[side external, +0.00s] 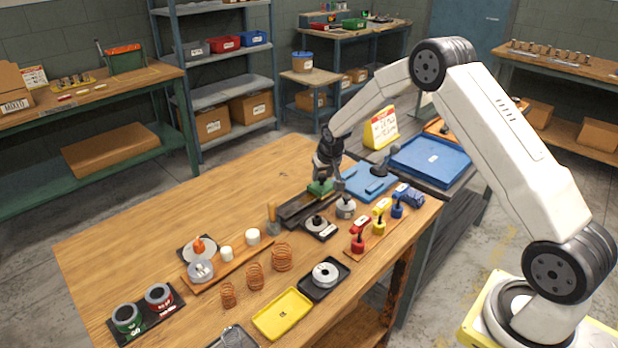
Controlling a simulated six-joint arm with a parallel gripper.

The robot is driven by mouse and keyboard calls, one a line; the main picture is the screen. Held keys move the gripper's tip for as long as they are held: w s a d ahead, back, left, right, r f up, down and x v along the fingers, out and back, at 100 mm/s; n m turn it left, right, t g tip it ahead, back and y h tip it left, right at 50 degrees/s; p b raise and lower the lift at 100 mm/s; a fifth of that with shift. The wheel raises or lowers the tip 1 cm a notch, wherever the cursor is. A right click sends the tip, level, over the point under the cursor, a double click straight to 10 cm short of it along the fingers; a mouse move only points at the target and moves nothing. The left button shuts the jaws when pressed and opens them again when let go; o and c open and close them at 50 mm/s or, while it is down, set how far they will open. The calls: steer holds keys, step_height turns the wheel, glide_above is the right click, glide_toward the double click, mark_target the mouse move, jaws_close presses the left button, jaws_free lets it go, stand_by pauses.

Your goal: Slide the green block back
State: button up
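The green block (320,188) sits at the far end of a dark slide rail (296,212) on the wooden table. My gripper (325,181) points down right at the green block, with its fingers around or just above it. The block is partly hidden by the gripper. The view is too small to tell whether the fingers touch the block or are closed on it.
A wooden-handled tool (272,218) stands left of the rail. Round metal parts (345,207) stand close on its right, with a blue plate (369,183) behind. Copper springs (255,275) and a yellow tray (283,314) lie in front.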

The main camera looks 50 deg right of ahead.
jaws_close()
stand_by(1.1)
